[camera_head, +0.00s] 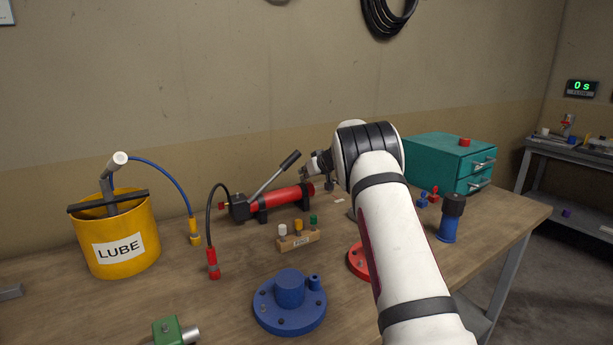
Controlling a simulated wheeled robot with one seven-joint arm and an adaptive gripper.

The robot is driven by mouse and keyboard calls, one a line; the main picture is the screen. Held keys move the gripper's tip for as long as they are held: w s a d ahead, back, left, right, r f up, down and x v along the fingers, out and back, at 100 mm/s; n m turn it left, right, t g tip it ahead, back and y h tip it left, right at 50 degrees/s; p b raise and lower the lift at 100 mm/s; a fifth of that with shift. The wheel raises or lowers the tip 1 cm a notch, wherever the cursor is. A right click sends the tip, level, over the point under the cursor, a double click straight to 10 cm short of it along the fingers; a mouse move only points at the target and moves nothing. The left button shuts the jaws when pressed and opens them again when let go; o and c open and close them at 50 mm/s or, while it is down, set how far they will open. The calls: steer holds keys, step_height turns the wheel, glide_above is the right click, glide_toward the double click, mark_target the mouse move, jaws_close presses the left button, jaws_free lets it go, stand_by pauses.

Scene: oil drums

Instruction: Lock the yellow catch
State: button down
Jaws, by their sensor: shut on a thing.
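A wooden block (297,241) on the bench carries a white, a yellow and a green knob. The yellow knob (298,226) is upright in the middle; I cannot tell whether it is the yellow catch or how any catch is set. My gripper (309,172) is beyond the block, by the right end of a red pump cylinder (276,199). It is small in view and partly hidden by my arm. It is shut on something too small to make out. A dark upright piece (330,184) shows just below it.
A yellow LUBE bucket (119,238) with a blue hose stands left. A blue flange (290,301) and a green clamp (175,331) are in front. A red flange (358,262) is partly behind my arm. A blue bottle (449,220) and teal drawers (437,161) stand right.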

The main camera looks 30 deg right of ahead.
steer(key=shift+w+g+b, duration=0.2)
steer(key=shift+g+b, duration=0.35)
steer(key=shift+g, duration=0.05)
stand_by(0.3)
steer(key=c, duration=1.8)
jaws_free()
steer(key=shift+o, duration=0.2)
steer(key=v, duration=1.2)
